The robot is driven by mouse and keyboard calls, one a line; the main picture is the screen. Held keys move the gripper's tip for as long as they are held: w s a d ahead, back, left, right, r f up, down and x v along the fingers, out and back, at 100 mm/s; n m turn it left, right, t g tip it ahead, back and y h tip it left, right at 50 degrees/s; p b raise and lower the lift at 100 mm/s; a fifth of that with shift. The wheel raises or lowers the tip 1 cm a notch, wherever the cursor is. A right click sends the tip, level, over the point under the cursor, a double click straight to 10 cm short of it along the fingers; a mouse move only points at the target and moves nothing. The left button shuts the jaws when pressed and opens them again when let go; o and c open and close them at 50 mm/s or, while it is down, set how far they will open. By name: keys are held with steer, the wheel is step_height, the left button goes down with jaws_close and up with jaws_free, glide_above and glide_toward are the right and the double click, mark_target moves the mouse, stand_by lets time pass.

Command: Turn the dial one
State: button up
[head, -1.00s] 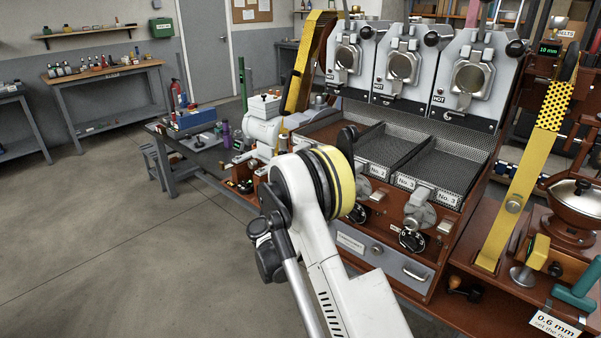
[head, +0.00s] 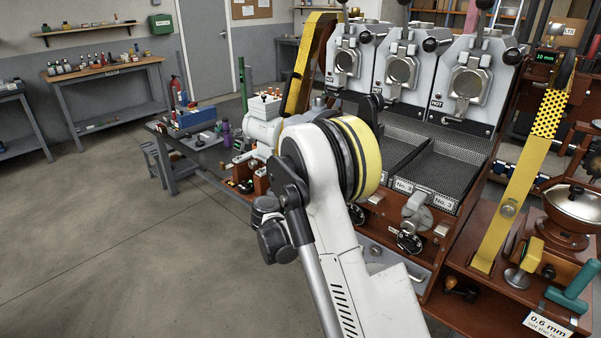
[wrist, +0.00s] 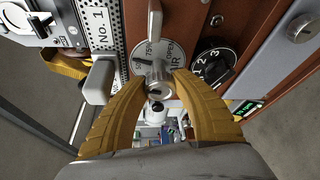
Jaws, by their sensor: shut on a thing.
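In the wrist view, my gripper (wrist: 159,83) has its two yellow fingers closed on both sides of a silver knob (wrist: 157,72) with a lever sticking up. The knob sits on a round white dial plate (wrist: 172,52) marked 75, OPEN and AIR, close to the No. 1 label (wrist: 101,27). A black dial (wrist: 212,67) with white numbers is just to the right, apart from the fingers. In the head view, my arm hides the gripper and the No. 1 controls.
In the head view, a silver handle (head: 416,209) and black dial (head: 409,242) stand below the No. 3 tray. A yellow strap (head: 521,180) rises at the right. A pale block (wrist: 98,82) lies close left of my fingers. Open floor (head: 130,250) lies at the left.

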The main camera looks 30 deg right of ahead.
steer(key=n+g+p, duration=0.1)
steer(key=n, duration=0.1)
steer(key=n+g+p, duration=0.1)
steer(key=n+g, duration=0.1)
steer(key=n, duration=0.1)
steer(key=shift+w+r+n, duration=0.1)
steer(key=shift+r+n, duration=0.05)
steer(key=shift+n, duration=0.15)
steer(key=n+g+p, duration=0.1)
steer(key=n+g, duration=0.2)
steer(key=n, duration=0.1)
steer(key=n+g+h, duration=0.1)
steer(key=n+g, duration=0.2)
steer(key=n, duration=0.1)
steer(key=shift+w+n, duration=0.1)
steer(key=shift+n, duration=0.2)
steer(key=n+g+h+b, duration=0.1)
steer(key=n+g+h, duration=0.1)
steer(key=n, duration=0.2)
steer(key=shift+n, duration=0.3)
stand_by(0.6)
steer(key=o, duration=1.2)
steer(key=shift+a, duration=0.1)
